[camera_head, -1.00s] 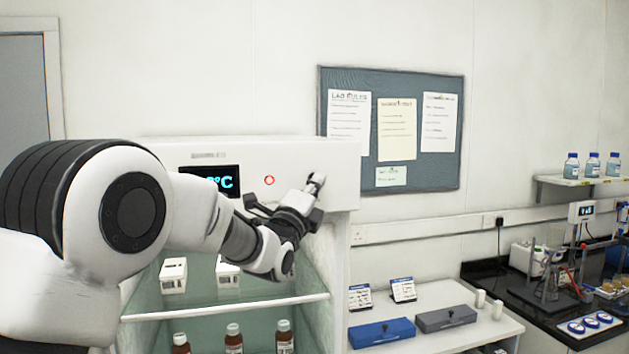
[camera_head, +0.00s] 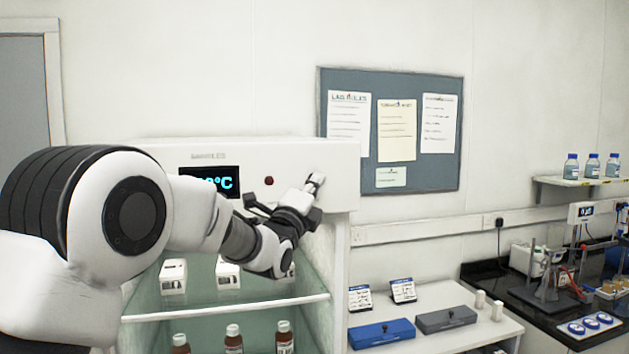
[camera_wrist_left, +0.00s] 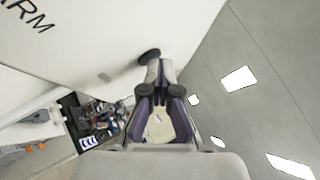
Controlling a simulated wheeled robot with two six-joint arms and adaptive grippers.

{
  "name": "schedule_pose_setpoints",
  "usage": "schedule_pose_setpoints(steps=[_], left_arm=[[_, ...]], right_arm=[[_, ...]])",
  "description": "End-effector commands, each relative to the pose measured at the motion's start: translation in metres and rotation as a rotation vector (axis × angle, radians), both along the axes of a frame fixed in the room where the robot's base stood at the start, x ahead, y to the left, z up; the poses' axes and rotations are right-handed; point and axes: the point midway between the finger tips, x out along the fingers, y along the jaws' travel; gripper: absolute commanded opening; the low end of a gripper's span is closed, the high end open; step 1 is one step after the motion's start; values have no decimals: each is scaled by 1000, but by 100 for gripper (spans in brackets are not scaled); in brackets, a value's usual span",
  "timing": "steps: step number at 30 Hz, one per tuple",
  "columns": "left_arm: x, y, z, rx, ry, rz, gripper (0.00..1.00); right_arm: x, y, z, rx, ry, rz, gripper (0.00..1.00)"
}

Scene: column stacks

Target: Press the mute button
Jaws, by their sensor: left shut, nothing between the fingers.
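The white cabinet's front panel (camera_head: 338,190) carries a small round dark-red lamp (camera_head: 269,181) and a dark display with cyan characters (camera_head: 210,181). My left gripper (camera_head: 316,183) is shut and empty, its fingertips up at the right part of this panel. In the left wrist view, a dark round button (camera_wrist_left: 149,56) sticks out from the white panel just beyond the shut fingertips (camera_wrist_left: 158,72). I cannot tell whether they touch. The letters "ARM" show on the panel at the upper left there. The button is not clear in the head view. My right gripper is out of view.
The open cabinet holds white boxes (camera_head: 173,277) and brown bottles (camera_head: 233,338) on shelves below my arm. A notice board (camera_head: 421,165) hangs behind. A white bench (camera_head: 452,338) and a black bench with lab equipment stand to the right.

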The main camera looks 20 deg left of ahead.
Motion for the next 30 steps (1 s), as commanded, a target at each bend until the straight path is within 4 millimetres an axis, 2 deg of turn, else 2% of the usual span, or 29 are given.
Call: schedule_pose_setpoints(steps=[10, 22, 30], left_arm=[[-11, -7, -3, 0, -1, 0, 0], [-15, -10, -1, 0, 0, 0, 0], [-36, -24, -4, 1, -1, 0, 0]], right_arm=[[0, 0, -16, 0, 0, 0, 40], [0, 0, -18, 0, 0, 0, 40], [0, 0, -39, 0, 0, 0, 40]])
